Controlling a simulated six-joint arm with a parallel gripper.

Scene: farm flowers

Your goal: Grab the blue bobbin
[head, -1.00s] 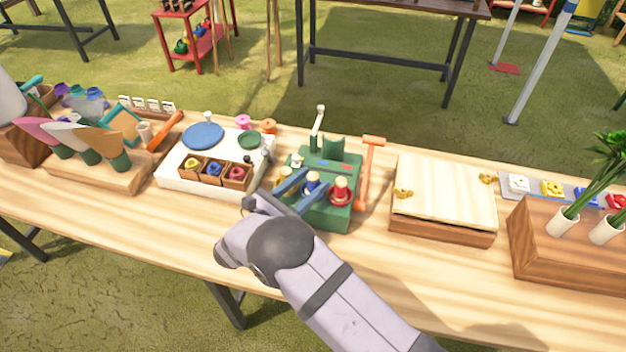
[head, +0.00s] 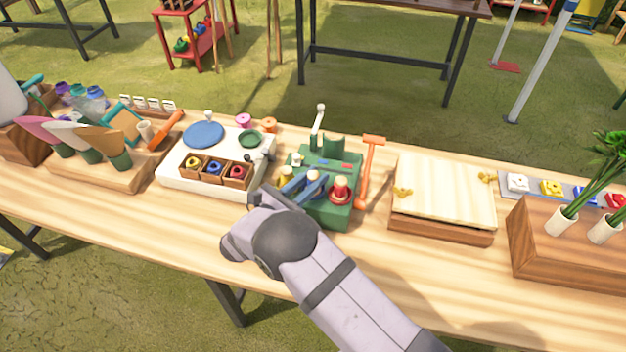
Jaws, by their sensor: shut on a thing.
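The blue bobbin (head: 313,176) stands on the green stand (head: 331,216), between a yellow bobbin (head: 287,174) and a red bobbin (head: 340,189). Mostly its pale top shows; my fingers hide most of its body.
The red bobbin stands close to the right of my fingers. An orange hammer-like tool (head: 371,170) lies right of the stand. A white board (head: 175,180) with small wooden boxes is at left, a lidded wooden box (head: 445,190) at right. The table front is clear.

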